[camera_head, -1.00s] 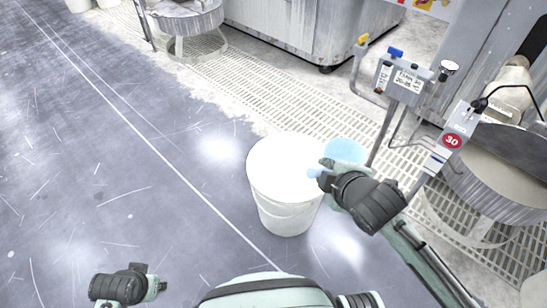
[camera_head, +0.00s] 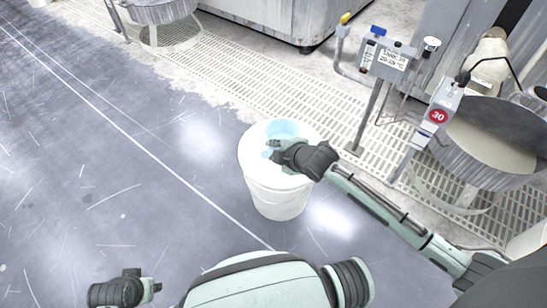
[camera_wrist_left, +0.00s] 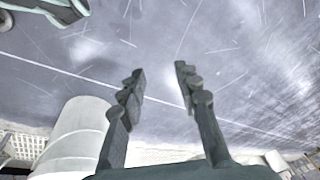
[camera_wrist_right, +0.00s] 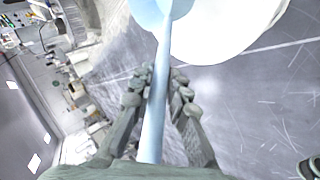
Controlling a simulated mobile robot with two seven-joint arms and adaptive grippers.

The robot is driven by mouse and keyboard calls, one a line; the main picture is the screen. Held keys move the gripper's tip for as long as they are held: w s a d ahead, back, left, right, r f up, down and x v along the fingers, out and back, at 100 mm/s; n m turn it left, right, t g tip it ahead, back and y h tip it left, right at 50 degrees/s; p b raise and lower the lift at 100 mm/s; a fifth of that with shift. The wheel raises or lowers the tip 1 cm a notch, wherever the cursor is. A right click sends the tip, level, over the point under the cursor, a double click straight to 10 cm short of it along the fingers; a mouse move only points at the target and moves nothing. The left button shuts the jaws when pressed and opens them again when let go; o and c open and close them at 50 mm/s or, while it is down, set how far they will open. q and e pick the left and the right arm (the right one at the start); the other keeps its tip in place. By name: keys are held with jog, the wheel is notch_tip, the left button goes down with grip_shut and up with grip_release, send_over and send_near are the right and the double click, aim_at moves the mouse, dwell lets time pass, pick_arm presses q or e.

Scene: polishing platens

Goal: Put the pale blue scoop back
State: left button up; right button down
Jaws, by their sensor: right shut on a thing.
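The pale blue scoop (camera_head: 283,129) is held by my right gripper (camera_head: 272,150), which is shut on its handle. In the right wrist view the handle (camera_wrist_right: 155,105) runs between the fingers (camera_wrist_right: 160,78), with the scoop's bowl at the top edge. The scoop is over the white bucket (camera_head: 277,197) in the head view; I cannot tell whether it touches the bucket's white top. The bucket's top also shows in the right wrist view (camera_wrist_right: 225,30). My left gripper (camera_wrist_left: 158,75) is open and empty, low at the left of the head view (camera_head: 155,287), apart from the bucket.
A pale floor grating (camera_head: 225,68) runs behind the bucket. A post with a grey labelled box (camera_head: 388,60) and a sign marked 30 (camera_head: 438,116) stand right of it. A round platen machine (camera_head: 490,140) is at the right. The grey floor at left is clear.

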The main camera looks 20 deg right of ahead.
pick_arm(q)
jog(key=shift+r, duration=0.7)
pick_arm(e)
notch_tip(320, 180, down, 4)
jog(key=shift+w, duration=0.1)
pick_arm(q)
jog(key=shift+f+b, duration=0.1)
jog(key=shift+b, duration=0.2)
jog(key=shift+a, duration=0.1)
pick_arm(e)
jog(key=c, duration=1.5)
grip_release()
jog(key=shift+f, duration=0.15)
jog(key=shift+o, duration=0.2)
